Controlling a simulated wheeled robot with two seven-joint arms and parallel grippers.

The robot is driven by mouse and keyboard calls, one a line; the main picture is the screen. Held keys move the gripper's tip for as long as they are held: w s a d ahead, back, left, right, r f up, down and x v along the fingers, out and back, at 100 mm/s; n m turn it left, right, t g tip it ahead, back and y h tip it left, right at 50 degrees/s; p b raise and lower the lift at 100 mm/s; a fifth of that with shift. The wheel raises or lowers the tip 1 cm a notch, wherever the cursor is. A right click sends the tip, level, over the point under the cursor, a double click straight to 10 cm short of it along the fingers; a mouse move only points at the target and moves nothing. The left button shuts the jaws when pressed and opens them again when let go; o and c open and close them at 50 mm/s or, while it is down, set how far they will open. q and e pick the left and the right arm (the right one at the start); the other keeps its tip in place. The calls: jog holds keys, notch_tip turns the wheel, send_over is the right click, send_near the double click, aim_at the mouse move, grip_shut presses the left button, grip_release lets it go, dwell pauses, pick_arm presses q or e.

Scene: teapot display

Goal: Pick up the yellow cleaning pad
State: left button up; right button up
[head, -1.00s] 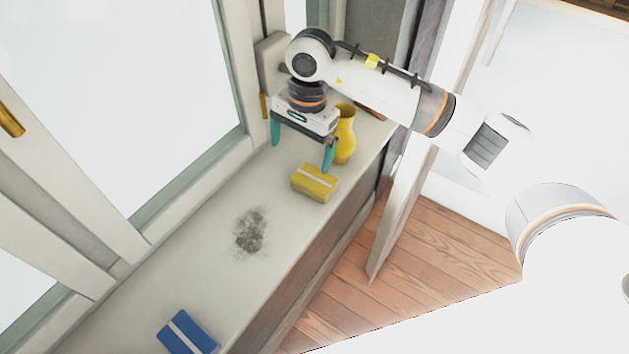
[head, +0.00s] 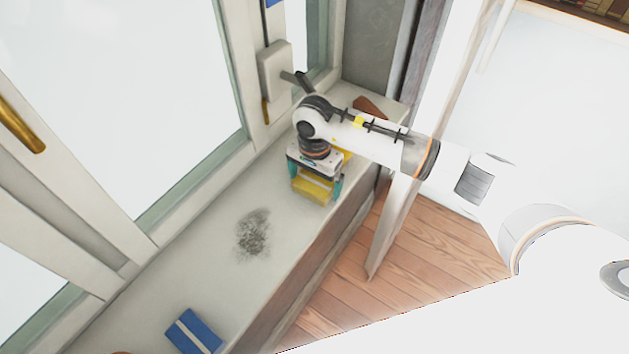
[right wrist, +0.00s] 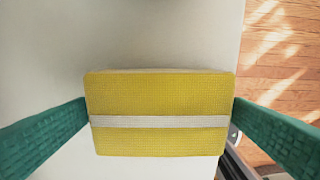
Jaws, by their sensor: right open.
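The yellow cleaning pad (head: 312,188) lies on the window sill, near its right edge. It is a yellow block with a white band across it. My right gripper (head: 315,185) is directly over the pad, with its teal fingers on either side. In the right wrist view the pad (right wrist: 160,112) fills the space between the two open fingers. My left gripper is not in view.
A blue pad (head: 193,332) with a pale band lies at the near end of the sill (head: 205,270). A dark smudge (head: 253,234) marks the sill between the two pads. The yellow vase behind my right gripper is mostly hidden. The window stands along the left.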

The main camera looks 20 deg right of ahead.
aim_at(314, 181)
jog(key=shift+f, duration=0.5)
jog(key=shift+c, duration=0.2)
jog(key=c, duration=0.8)
jog(key=shift+o, duration=0.2)
notch_tip(314, 181, up, 10)
jog(key=shift+r+b, duration=0.1)
jog(key=shift+b, duration=0.9)
